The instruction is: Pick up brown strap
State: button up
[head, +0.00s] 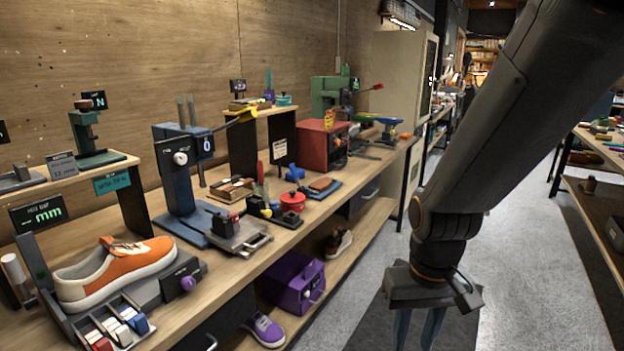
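I cannot single out the brown strap for sure. A small flat brown piece (320,184) lies on a dark blue mat on the long wooden bench, and a low tray of brown pieces (232,189) sits further left on the same bench; either could be it. My gripper (417,333) hangs over the floor to the right of the bench, pointing down. Its two blue fingers stand apart with nothing seen between them. The fingertips are cut off by the bottom edge.
The wooden bench (215,267) is crowded: an orange and white sneaker (128,265), a blue press (181,185), a red pot (292,201) and a red box (322,145). A lower shelf holds a purple device (290,284). The grey aisle floor (520,240) is clear.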

aim_at(231, 188)
jog(key=z, duration=0.75)
jog(key=i, duration=2.6)
jog(key=u, duration=2.25)
